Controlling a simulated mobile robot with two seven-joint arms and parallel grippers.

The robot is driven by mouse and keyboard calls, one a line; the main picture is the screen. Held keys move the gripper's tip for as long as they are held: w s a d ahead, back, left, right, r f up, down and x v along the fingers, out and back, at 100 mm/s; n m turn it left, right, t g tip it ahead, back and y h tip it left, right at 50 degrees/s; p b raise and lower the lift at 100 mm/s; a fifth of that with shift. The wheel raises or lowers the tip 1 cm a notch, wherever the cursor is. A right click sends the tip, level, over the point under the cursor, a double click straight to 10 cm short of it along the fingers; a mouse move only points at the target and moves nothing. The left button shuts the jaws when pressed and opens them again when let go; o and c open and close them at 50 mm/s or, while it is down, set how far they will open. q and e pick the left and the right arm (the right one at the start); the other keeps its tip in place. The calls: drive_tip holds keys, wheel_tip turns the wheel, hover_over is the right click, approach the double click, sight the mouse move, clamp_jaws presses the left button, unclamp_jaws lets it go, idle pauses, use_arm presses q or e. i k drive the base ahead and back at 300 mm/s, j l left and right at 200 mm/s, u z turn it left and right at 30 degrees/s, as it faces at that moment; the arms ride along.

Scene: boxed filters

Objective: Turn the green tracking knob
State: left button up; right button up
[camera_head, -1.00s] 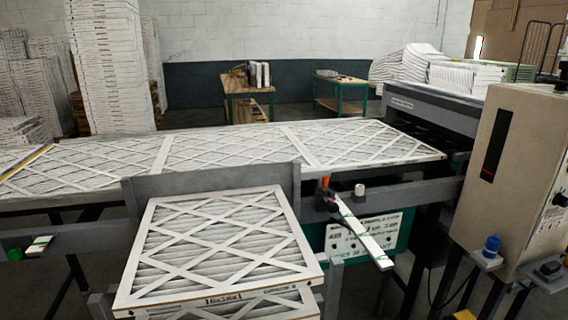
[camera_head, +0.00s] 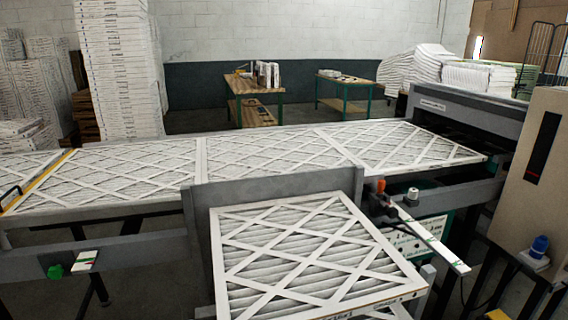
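A small green knob (camera_head: 55,271) sits on the front rail of the conveyor at the lower left in the head view. A white tag with green marks (camera_head: 86,260) sticks out just right of it. I cannot tell from this view which way the knob is turned. Neither of my grippers is in view.
The conveyor's front rail (camera_head: 130,250) runs beside the knob. Framed filters (camera_head: 110,175) cover the belt. A stack of filters (camera_head: 300,250) stands in front, right of the knob. An orange-topped part (camera_head: 381,186), a white knob (camera_head: 413,194) and a blue knob (camera_head: 539,245) are at right.

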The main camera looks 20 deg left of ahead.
sight(54, 272)
drive_tip(key=k+j, duration=0.1)
drive_tip(key=j, duration=2.4)
drive_tip(key=k, duration=0.05)
